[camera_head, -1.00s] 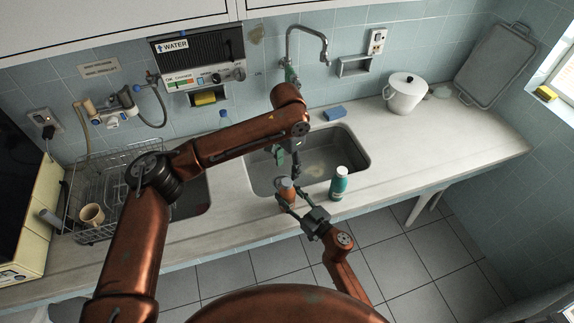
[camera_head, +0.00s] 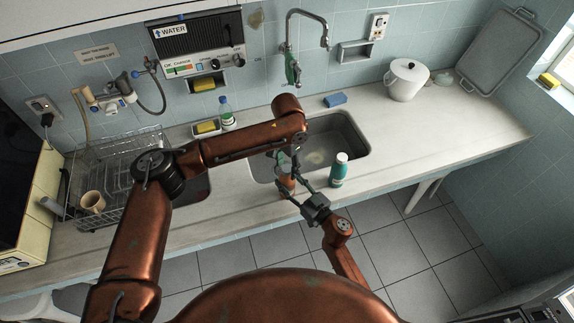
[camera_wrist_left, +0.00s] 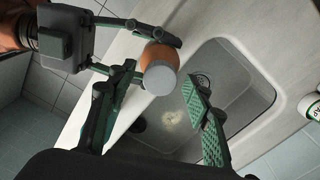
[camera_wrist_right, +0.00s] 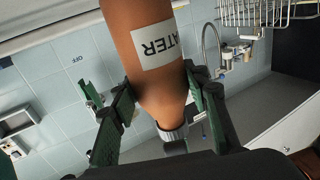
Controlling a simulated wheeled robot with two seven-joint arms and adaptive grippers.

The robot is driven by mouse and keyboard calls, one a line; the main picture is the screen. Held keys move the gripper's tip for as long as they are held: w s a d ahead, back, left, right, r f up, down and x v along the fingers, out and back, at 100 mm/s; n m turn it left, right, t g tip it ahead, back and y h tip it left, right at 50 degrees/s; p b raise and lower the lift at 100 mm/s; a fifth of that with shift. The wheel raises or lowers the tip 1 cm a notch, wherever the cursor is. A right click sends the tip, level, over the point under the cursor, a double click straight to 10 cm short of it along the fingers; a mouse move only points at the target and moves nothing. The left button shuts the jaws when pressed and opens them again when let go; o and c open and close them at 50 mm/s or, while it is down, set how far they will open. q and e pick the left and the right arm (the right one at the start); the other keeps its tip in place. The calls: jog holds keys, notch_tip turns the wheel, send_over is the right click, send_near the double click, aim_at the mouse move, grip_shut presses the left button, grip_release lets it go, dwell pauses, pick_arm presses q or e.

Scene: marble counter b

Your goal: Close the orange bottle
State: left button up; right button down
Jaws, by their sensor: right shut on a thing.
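The orange bottle (camera_head: 287,182) stands near the sink's front edge, held by my right gripper (camera_head: 290,191). In the right wrist view, the bottle (camera_wrist_right: 150,65) is between the fingers, with a pale ring at its narrow end. In the left wrist view, the bottle (camera_wrist_left: 155,55) shows a round grey-white top (camera_wrist_left: 160,78); I cannot tell whether this is a seated cap. My left gripper (camera_head: 285,158) is just above the bottle.
A teal bottle (camera_head: 339,170) stands close on the right, by the sink (camera_head: 350,135). A clear green-labelled bottle (camera_head: 226,113) and yellow sponge (camera_head: 206,128) are behind my left arm. A dish rack (camera_head: 120,180) with a mug (camera_head: 93,201) is left.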

pick_arm(q)
jog(key=c, duration=1.2)
jog(key=o, duration=1.4)
jog(key=shift+c, duration=0.2)
notch_tip(320, 180, up, 12)
pick_arm(e)
jog(key=c, duration=1)
grip_release()
jog(key=shift+c, duration=0.2)
